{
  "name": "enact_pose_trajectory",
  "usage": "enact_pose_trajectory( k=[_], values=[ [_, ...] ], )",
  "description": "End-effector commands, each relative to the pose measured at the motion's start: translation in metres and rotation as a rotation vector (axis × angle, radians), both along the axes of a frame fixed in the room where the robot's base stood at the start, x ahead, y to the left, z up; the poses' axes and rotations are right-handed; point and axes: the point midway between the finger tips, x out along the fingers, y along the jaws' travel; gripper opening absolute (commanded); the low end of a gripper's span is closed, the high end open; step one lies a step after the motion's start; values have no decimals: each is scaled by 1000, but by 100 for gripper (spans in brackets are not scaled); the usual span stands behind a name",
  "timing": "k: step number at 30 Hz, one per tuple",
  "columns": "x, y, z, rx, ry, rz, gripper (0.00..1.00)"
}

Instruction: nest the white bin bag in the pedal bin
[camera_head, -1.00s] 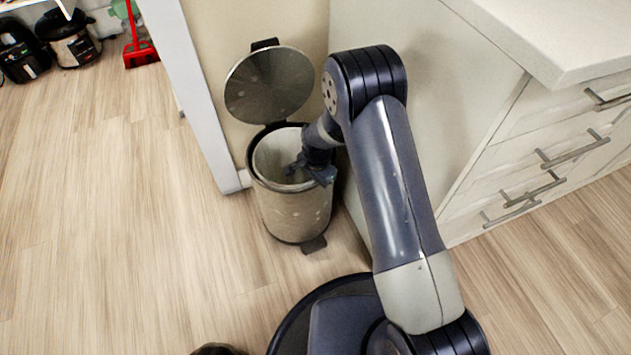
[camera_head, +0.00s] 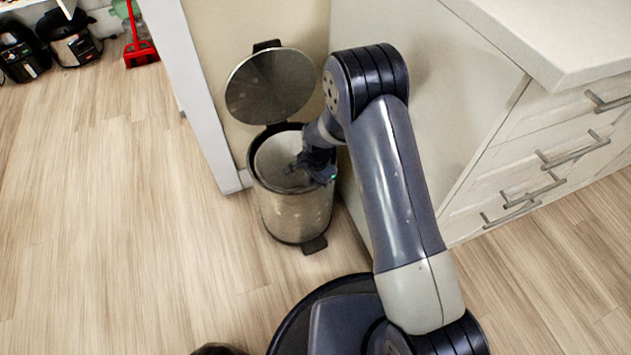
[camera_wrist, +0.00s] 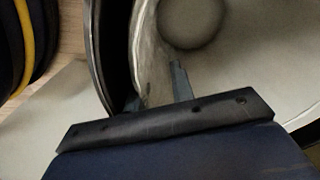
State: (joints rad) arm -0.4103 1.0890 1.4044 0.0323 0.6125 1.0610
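The pedal bin (camera_head: 296,214) is a metal cylinder standing upright on the floor, with its round lid (camera_head: 270,86) raised. The white bin bag is hard to tell from the bin's pale inside. A whitish, creased edge in the wrist view (camera_wrist: 149,50) looks like the bag (camera_wrist: 260,55), lying inside the dark bin rim (camera_wrist: 98,50). My gripper (camera_head: 293,168) reaches down into the bin's mouth from the right. In the wrist view its two fingers (camera_wrist: 157,92) stand apart, with the creased edge running down between them. Contact with it is not clear.
A white drawer cabinet (camera_head: 440,90) stands close on the right of the bin. A wall edge with white trim (camera_head: 196,90) is on its left. A red dustpan (camera_head: 140,54) and black appliances (camera_head: 70,38) are far left. The wooden floor at left is clear.

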Motion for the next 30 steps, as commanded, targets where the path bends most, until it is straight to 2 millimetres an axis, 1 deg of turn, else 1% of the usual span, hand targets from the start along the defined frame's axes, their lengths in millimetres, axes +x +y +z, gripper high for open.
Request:
enact_pose_trajectory(
  k=[1, 9, 12, 15, 20, 30],
  values=[
    [0, -1, 12, -1, 1, 0, 28],
    [-2, -2, 67, 0, 0, 0, 28],
    [-2, -3, 84, 0, -1, 0, 28],
    [-2, -3, 95, 1, -2, 0, 28],
    [-2, -3, 102, 1, -2, 0, 28],
    [-1, -2, 102, 1, -3, 0, 28]
  ],
)
